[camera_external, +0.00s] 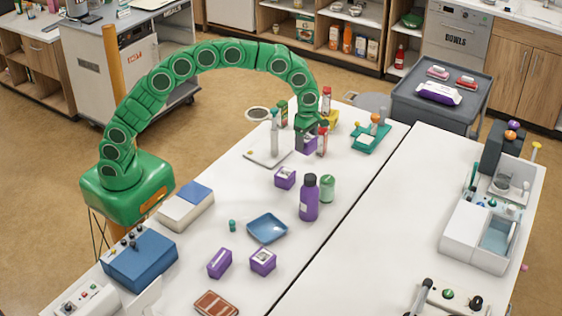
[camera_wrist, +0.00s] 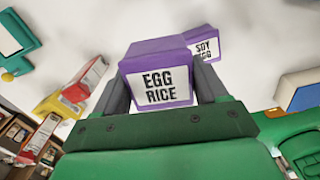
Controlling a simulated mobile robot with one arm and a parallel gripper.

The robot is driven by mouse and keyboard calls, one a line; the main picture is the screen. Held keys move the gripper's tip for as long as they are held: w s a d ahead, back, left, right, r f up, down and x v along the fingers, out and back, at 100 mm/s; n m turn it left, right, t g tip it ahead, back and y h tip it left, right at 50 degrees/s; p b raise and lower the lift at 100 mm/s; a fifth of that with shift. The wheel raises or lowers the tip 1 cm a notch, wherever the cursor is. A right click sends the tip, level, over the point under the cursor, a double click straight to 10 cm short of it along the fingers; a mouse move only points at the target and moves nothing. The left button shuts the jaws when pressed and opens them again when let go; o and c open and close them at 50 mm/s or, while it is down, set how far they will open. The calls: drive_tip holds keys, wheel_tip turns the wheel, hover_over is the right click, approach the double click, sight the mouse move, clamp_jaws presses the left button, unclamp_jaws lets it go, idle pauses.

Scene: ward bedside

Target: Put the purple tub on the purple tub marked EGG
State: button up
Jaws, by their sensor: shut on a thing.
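My gripper (camera_external: 308,142) is shut on a purple tub (camera_external: 311,145), held over the far part of the white table. In the wrist view the held purple tub (camera_wrist: 158,78) sits between the two grey fingers, and its white label reads "EGG RICE". A second purple tub (camera_wrist: 204,43) shows partly behind it, its label reading "SOY EGG"; its lower part is hidden. In the external view a purple tub (camera_external: 285,178) stands on the table just nearer than my gripper. Two more purple tubs (camera_external: 219,263) (camera_external: 263,262) stand at the near side; their labels are unreadable there.
A blue tray (camera_external: 267,228) lies nearer. Red-capped bottles (camera_external: 326,100) and a teal tray (camera_external: 370,137) are close to my gripper.

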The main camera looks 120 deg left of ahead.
drive_tip(key=s+d+r+m, duration=0.2)
drive_tip(key=s+d+r, duration=0.1)
drive_tip(key=s+d, duration=0.45)
drive_tip(key=s+d+r+m, duration=0.1)
drive_tip(key=s+d+r, duration=0.2)
drive_tip(key=s+d, duration=0.5)
approach(285, 173)
drive_tip(key=shift+s+d, duration=0.3)
drive_tip(key=shift+s, duration=0.3)
drive_tip(key=shift+w+a+f, duration=0.2)
drive_tip(key=shift+w+f, duration=0.1)
drive_tip(key=shift+f, duration=0.15)
drive_tip(key=shift+w+a+f, duration=0.15)
drive_tip(key=shift+w+f, duration=0.15)
drive_tip(key=shift+f, duration=1.65)
drive_tip(key=shift+f, duration=0.15)
drive_tip(key=o, duration=1.2)
drive_tip(key=shift+c, duration=0.2)
